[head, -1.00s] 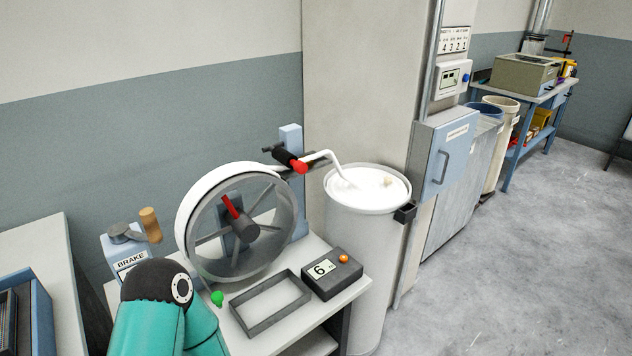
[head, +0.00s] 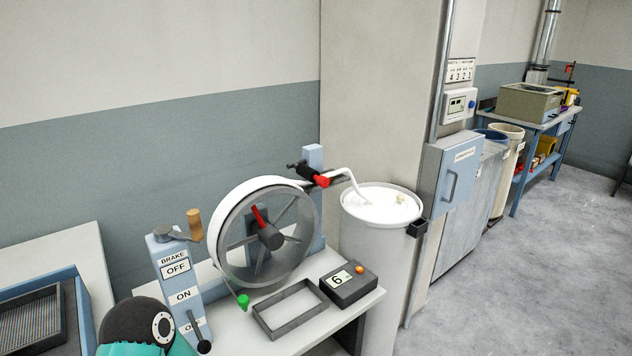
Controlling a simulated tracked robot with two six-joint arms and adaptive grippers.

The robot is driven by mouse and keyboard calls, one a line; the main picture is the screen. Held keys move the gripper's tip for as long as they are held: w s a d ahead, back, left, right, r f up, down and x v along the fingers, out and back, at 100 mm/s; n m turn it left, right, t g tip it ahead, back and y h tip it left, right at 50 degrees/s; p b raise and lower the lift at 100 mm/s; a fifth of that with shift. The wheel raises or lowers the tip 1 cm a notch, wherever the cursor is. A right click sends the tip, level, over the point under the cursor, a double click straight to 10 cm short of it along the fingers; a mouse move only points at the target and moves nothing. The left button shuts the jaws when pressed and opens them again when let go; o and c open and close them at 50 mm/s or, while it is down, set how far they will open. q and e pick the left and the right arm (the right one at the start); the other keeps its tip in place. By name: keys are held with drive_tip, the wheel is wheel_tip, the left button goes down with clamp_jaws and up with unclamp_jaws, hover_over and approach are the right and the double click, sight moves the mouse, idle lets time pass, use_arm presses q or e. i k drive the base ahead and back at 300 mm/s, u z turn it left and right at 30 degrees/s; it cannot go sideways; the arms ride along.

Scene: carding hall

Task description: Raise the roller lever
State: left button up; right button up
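A black roller with a red end (head: 316,178) sits at the upper right of a large spoked drum (head: 268,236), in front of a pale blue upright post (head: 313,160). The red part may be the roller lever's handle; I cannot tell for sure. A white strand (head: 352,178) runs from the roller into a tall white can (head: 381,205). A second red handle (head: 259,216) stands at the drum's hub. Neither gripper is in view. Only a teal and black part of my arm shows at the bottom left, well apart from the roller.
A brake box (head: 175,268) with a wooden-knobbed crank and OFF and ON labels stands left of the drum. A green knob (head: 243,301), a grey frame (head: 290,310) and a black counter box reading 6 (head: 349,287) are in front. Open floor lies right.

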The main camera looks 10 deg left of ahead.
sight(312, 175)
drive_tip(key=i, duration=0.85)
drive_tip(key=z, duration=0.05)
